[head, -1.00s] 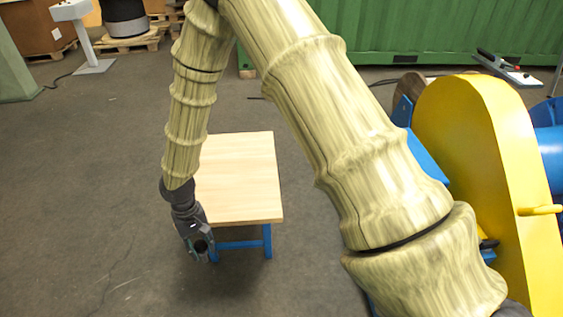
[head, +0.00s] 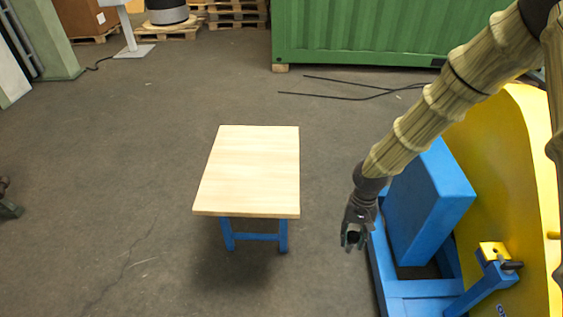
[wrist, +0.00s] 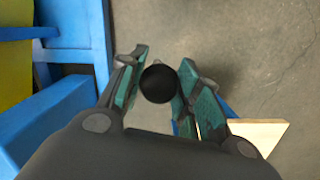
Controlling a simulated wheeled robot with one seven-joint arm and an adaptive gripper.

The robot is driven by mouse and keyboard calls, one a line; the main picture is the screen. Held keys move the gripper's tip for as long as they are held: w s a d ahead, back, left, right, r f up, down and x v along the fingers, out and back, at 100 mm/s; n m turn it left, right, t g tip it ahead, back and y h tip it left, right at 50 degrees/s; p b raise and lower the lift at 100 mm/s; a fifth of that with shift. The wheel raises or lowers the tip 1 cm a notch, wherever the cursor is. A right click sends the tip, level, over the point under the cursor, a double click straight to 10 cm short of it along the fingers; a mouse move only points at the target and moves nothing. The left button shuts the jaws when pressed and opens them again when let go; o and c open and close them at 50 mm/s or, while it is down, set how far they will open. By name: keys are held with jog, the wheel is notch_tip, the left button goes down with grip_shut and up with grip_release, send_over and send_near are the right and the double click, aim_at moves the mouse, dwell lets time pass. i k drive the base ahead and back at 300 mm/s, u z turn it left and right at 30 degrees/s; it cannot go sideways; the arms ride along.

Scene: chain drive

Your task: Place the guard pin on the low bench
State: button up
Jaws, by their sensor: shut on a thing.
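My gripper (head: 354,236) hangs to the right of the low bench, apart from it and close to the blue machine frame. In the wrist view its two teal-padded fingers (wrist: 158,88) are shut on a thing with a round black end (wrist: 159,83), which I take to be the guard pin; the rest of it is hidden. The low bench (head: 252,170) has a bare pale wooden top and blue legs. A corner of its top (wrist: 262,134) shows at the lower right of the wrist view.
The yellow chain guard (head: 515,170) and blue machine frame (head: 430,205) stand at the right, near my gripper. A blue bracket with a yellow block (head: 493,251) sticks out there. Dark cables (head: 350,95) lie on the floor behind. The floor around the bench is clear.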

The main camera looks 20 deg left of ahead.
aim_at(251, 171)
jog(key=i, duration=1.15)
jog(key=u, duration=2.1)
